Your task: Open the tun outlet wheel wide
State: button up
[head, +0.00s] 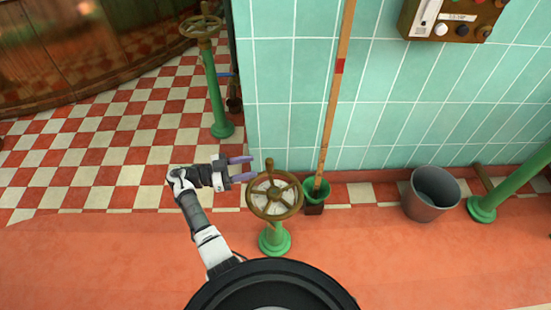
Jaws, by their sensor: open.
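A brass-coloured handwheel (274,196) with spokes sits on a green pedestal (274,239) in front of me, near the tiled wall's corner. A second, similar wheel (201,27) stands on a taller-looking green post (217,97) farther back at the left. I cannot tell from this view which one is the tun outlet wheel. My gripper (243,168) is open, its two purple fingers pointing right, just up and left of the nearer wheel's rim. Nothing shows between the fingers. Whether they touch the rim is unclear; they look apart from it.
A long wooden pole (336,95) stands in a green holder (316,190) right of the nearer wheel. A grey bucket (431,194) and a green pipe (511,185) are farther right. A control box (452,18) hangs on the tiled wall. The checkered floor (100,150) at left is clear.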

aim_at(276, 170)
jog(key=d, duration=0.3)
jog(key=w+d+p, duration=0.1)
jog(key=d, duration=0.2)
jog(key=w+d, duration=0.1)
jog(key=d, duration=0.2)
jog(key=shift+d, duration=0.1)
jog(key=shift+c, duration=0.5)
grip_shut()
